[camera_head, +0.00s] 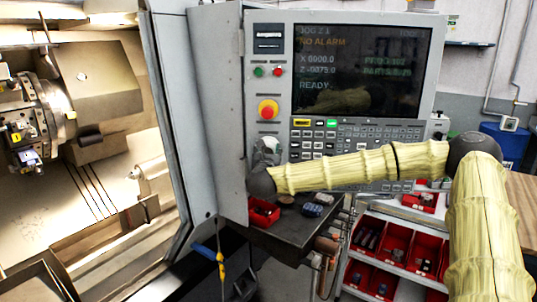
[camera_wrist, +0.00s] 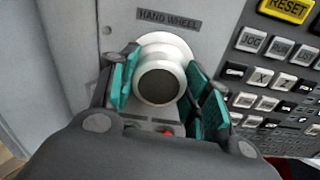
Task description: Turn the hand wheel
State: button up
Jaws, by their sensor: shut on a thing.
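The hand wheel (camera_wrist: 158,84) is a round silver knob with a dark cap, on the grey panel under a "HAND WHEEL" label (camera_wrist: 169,18) in the wrist view. My gripper (camera_wrist: 164,72) has its teal-padded fingers on the left and right sides of the knob, shut on it. In the head view my gripper (camera_head: 266,152) is at the panel's lower left, below the red emergency button (camera_head: 268,109).
Keypad buttons (camera_wrist: 262,75) lie close right of my gripper. A dark shelf (camera_head: 290,232) with a red bin (camera_head: 263,213) is below it. The lathe's open chamber (camera_head: 85,215) is at left, red bins (camera_head: 395,243) at lower right.

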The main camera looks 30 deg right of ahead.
jog(key=shift+f+n+b, duration=0.2)
jog(key=shift+n+b, duration=0.8)
jog(key=shift+b, duration=0.2)
jog(key=n+b, duration=0.3)
jog(key=shift+a+r+n+b, duration=0.15)
jog(key=shift+n+b, duration=1.05)
jog(key=shift+n, duration=1.3)
jog(key=o, duration=1)
jog(key=shift+w, duration=0.1)
